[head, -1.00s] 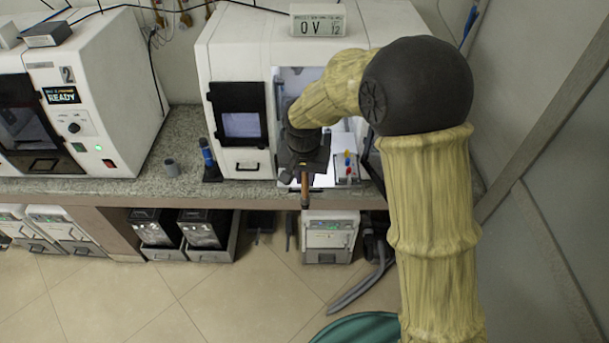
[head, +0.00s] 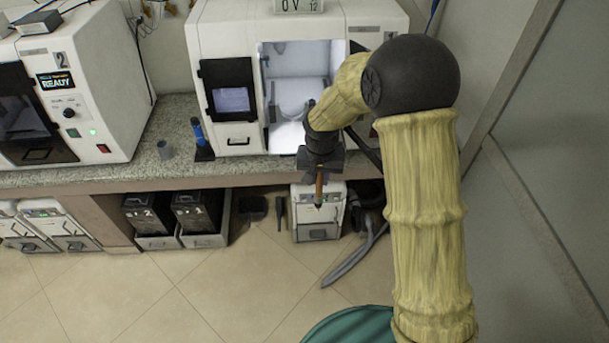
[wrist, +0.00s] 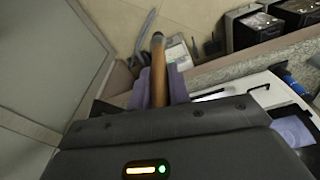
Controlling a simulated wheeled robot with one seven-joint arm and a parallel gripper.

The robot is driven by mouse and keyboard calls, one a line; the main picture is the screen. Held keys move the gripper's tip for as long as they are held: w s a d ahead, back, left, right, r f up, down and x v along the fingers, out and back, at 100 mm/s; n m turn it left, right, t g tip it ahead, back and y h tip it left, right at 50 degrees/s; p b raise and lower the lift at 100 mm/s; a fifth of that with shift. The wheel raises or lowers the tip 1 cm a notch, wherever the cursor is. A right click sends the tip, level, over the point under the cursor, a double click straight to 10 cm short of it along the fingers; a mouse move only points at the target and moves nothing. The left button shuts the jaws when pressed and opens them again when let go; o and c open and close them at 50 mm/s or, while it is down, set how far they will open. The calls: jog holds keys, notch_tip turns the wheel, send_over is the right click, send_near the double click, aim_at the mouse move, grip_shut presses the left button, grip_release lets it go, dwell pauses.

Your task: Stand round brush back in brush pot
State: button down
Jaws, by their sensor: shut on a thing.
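In the wrist view the brush (wrist: 158,72) sticks out beyond the purple-grey fingers (wrist: 160,90).
An open, lit white machine (head: 300,60) stands behind my gripper, its dark door (head: 229,98) swung left. Another machine (head: 75,85) stands left. Dark bins (head: 200,212) sit below the counter (head: 120,177).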

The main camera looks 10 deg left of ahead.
jog(key=d+f+b, duration=0.1)
jog(key=d+f, duration=0.4)
jog(key=d, duration=0.3)
jog(key=w+d+f+b, duration=0.1)
jog(key=d+f+b, duration=0.1)
jog(key=d+f, duration=0.4)
jog(key=d+f+b, duration=0.1)
jog(key=d+f, duration=0.5)
jog(key=d, duration=0.6)
jog(key=shift+w+b, duration=0.15)
jog(key=shift+b, duration=0.25)
jog(key=shift+d+f, duration=0.1)
